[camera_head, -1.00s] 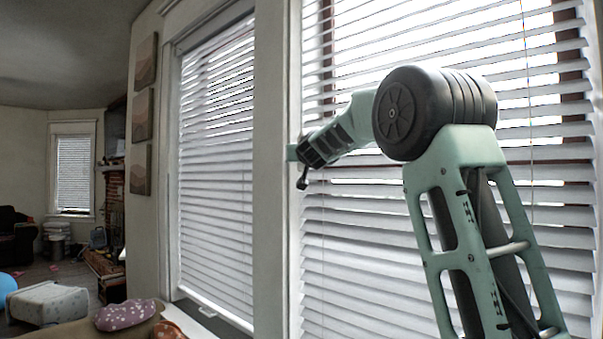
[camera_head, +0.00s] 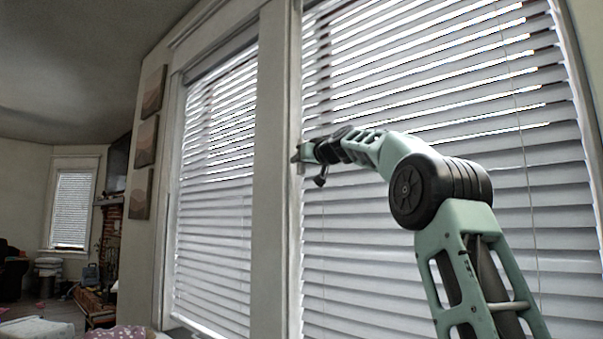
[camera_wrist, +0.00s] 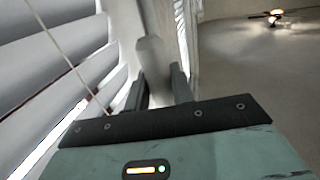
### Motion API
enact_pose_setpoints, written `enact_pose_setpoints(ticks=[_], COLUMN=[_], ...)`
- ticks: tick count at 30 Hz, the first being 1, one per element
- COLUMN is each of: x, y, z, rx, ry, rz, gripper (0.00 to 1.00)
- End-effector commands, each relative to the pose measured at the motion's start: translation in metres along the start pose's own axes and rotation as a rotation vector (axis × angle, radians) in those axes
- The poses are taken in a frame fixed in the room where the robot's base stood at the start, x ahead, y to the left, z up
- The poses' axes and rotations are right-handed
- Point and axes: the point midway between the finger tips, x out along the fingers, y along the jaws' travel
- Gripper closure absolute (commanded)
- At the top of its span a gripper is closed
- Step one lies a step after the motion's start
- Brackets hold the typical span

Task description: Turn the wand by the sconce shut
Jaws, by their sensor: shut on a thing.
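The blind (camera_head: 430,190) on the right window has white slats. They are tilted nearly shut low down, with thin bright gaps higher up. My gripper (camera_head: 298,154) is at this blind's left edge, beside the white post. In the wrist view, my gripper's dark fingers (camera_wrist: 160,88) are shut on a pale, blurred upright piece, the wand (camera_wrist: 150,62). Its lower end is hidden between the fingers. A small lit fixture (camera_wrist: 272,16) glows at the upper right of the wrist view; I cannot tell if it is the sconce.
A second blind (camera_head: 215,190) hangs left of the white post (camera_head: 270,180). A thin cord (camera_wrist: 65,55) runs close to my gripper. Pictures (camera_head: 147,140) hang on the wall further left. Open room lies at the far left.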

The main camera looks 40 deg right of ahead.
Motion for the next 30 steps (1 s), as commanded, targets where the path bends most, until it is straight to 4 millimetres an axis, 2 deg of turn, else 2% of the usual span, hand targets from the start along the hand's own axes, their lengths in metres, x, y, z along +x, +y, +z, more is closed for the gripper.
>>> enact_pose_setpoints(ticks=[12,30], x=[0.0002,-0.0001], y=[0.0013,0.0005], z=[-0.0013,-0.0027], rx=[0.0,0.0], ry=[0.003,0.004], rz=[-0.191,-0.233], gripper=[0.99,0.99])
